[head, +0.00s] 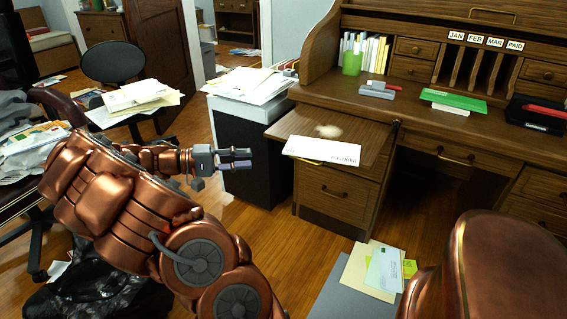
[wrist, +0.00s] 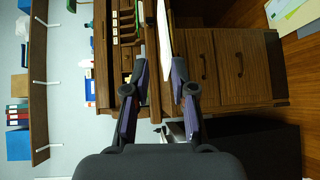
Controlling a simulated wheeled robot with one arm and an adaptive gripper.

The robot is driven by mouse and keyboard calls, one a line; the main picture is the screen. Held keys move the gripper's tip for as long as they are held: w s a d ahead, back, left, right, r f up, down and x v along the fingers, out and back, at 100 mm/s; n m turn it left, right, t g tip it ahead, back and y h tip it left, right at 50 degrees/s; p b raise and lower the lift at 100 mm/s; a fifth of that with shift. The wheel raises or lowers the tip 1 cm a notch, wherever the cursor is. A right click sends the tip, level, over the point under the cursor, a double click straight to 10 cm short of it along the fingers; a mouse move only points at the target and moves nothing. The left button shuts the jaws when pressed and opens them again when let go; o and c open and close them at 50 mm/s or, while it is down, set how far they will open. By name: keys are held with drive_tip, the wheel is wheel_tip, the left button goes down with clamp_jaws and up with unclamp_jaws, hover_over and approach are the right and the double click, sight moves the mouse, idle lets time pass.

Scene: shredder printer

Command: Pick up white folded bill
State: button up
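The white folded bill (head: 318,150) lies on the pulled-out wooden shelf (head: 345,129) at the left of the desk, its near edge at the shelf's front edge. It has small dark print. In the wrist view, which is turned sideways, the bill (wrist: 164,38) shows nearly edge-on as a thin white strip, beyond and between the fingertips. My gripper (head: 249,158) is left of the bill in the head view, pointing right towards it, with a gap between them. In the wrist view the gripper (wrist: 161,68) is open, its two dark fingers apart with nothing held.
A cabinet (head: 233,111) with piled papers (head: 250,83) stands behind my gripper. The roll-top desk holds a green booklet (head: 453,99), a stapler-like grey item (head: 377,89) and dark trays (head: 538,114). Papers (head: 383,270) lie on the floor at the lower right.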

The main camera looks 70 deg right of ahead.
sight(290, 154)
drive_tip(key=shift+g+h, duration=0.4)
drive_tip(key=shift+s+d+f+b, duration=0.25)
drive_tip(key=shift+s+d+f, duration=0.25)
drive_tip(key=shift+s+d, duration=0.85)
drive_tip(key=shift+s+d+f+b, duration=0.2)
drive_tip(key=shift+s+d+f, duration=0.35)
drive_tip(key=shift+s+d, duration=0.75)
drive_tip(key=shift+s+d+f+b, duration=0.25)
drive_tip(key=shift+s+d+f, duration=0.25)
drive_tip(key=shift+s+d, duration=0.85)
drive_tip(key=shift+w+d, duration=0.35)
drive_tip(key=shift+w, duration=0.05)
clamp_jaws()
drive_tip(key=shift+r, duration=0.15)
wheel_tip(290, 154, up, 2)
drive_tip(key=shift+r+p, duration=0.15)
drive_tip(key=shift+p, duration=0.4)
drive_tip(key=w+a+r+p, duration=0.3)
drive_tip(key=w+a+r, duration=0.2)
drive_tip(key=w, duration=0.6)
drive_tip(key=a, duration=0.2)
drive_tip(key=shift+w+a, duration=0.35)
drive_tip(key=shift+w, duration=0.05)
